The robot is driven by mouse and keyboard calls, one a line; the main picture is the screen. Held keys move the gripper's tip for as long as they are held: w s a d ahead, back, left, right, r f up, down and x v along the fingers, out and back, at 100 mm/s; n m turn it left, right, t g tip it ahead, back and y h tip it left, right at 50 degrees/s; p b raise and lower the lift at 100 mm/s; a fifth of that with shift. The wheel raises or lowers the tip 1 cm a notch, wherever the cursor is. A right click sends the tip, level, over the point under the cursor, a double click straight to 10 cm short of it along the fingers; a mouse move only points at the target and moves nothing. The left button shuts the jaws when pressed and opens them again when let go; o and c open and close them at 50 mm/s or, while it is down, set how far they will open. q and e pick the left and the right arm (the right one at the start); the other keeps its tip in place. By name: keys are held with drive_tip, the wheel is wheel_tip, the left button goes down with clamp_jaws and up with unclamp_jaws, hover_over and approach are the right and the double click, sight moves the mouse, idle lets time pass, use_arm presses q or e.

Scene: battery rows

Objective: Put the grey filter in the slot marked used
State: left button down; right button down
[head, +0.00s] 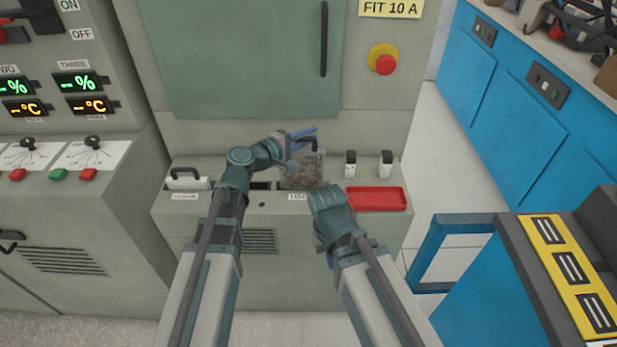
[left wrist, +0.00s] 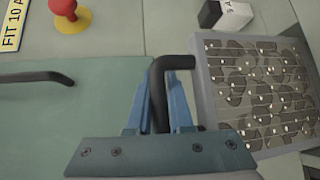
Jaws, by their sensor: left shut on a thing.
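The grey filter (head: 302,172) has a grey frame and a dirty, speckled face. My left gripper (head: 303,134) is shut on its black handle, and the filter hangs below the fingers. In the left wrist view the handle (left wrist: 160,85) is between the blue fingers (left wrist: 155,105), and the filter's face (left wrist: 262,95) fills the right side. The filter is in front of the panel ledge, just above a partly covered label (head: 297,196) that seems to read USED. I cannot tell whether its lower edge is inside a slot. My right gripper (head: 328,198) is beside that label; its fingers are hidden.
A dark slot opening (head: 260,185) is left of the filter. A white handled piece (head: 187,181) sits further left above another label. Two white blocks with black tops (head: 350,163) and a red tray (head: 376,198) are to the right. The cabinet door (head: 240,60) rises behind.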

sight(309, 164)
use_arm(q)
drive_tip(key=shift+f+b, duration=4.65)
drive_tip(key=shift+f, duration=0.7)
drive_tip(key=shift+f, duration=0.25)
drive_tip(key=c, duration=0.8)
unclamp_jaws()
drive_tip(key=shift+r, duration=0.1)
drive_tip(key=shift+r, duration=0.3)
drive_tip(key=p+v, duration=0.2)
drive_tip(key=v, duration=1)
drive_tip(key=shift+f, duration=0.2)
